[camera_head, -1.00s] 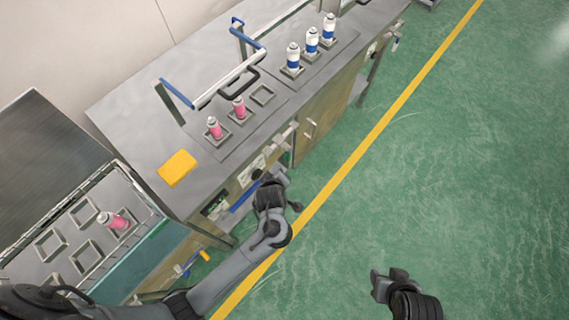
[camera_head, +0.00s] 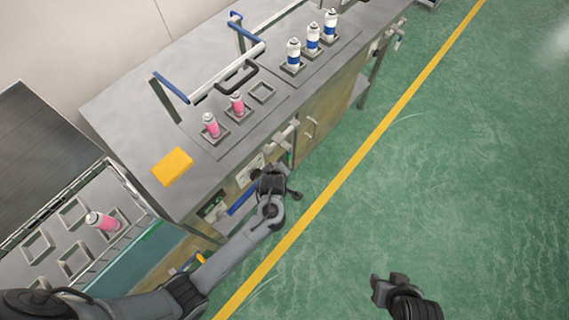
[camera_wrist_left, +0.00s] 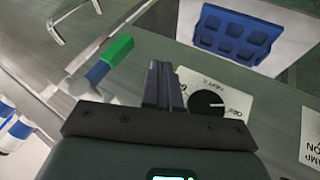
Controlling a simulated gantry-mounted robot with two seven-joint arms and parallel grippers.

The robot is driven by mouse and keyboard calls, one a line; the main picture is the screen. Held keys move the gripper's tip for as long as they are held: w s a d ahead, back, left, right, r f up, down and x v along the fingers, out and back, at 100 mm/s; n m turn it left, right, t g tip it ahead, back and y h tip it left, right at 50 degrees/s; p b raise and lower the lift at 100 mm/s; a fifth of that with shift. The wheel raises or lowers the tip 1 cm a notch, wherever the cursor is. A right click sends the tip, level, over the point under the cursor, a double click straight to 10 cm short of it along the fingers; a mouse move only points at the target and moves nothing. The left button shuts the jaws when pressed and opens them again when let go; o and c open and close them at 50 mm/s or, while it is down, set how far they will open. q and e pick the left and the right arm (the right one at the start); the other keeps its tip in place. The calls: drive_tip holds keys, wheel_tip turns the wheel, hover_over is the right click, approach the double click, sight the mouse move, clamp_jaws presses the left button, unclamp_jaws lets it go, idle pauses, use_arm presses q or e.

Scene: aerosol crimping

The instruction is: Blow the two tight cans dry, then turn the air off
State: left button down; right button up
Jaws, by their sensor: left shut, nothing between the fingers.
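Two pink cans with pale tops stand upright in square holders on the bench, the nearer one (camera_head: 210,126) left of the other (camera_head: 237,104). A third pink can (camera_head: 102,221) lies tilted over the rack at the lower left. A metal bar with a black handle (camera_head: 237,76) spans the bench behind the two cans. My left gripper (camera_wrist_left: 166,86) is shut and empty at the bench front. In the left wrist view its fingertips are just left of a black knob (camera_wrist_left: 207,103) on a white lettered plate. My right gripper (camera_head: 377,287) hangs over the floor; its jaws are unclear.
Three white-and-blue cans (camera_head: 312,38) stand in holders at the bench's far right. An empty holder (camera_head: 263,92) and a yellow block (camera_head: 172,166) are on the bench. A blue pocketed tray (camera_wrist_left: 235,37) and green-blue fitting (camera_wrist_left: 105,60) show near my left gripper. Floor right is clear.

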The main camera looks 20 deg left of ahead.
use_arm(q)
drive_tip(key=shift+w+d+f, duration=0.1)
drive_tip(key=shift+w+d, duration=0.15)
drive_tip(key=shift+w, duration=0.4)
drive_tip(key=shift+w+d+r, duration=0.1)
drive_tip(key=shift+w+d, duration=0.1)
drive_tip(key=shift+w, duration=0.5)
drive_tip(key=shift+w+d+f, duration=0.1)
drive_tip(key=shift+w+d, duration=0.15)
drive_tip(key=shift+w, duration=0.4)
drive_tip(key=shift+b, duration=0.3)
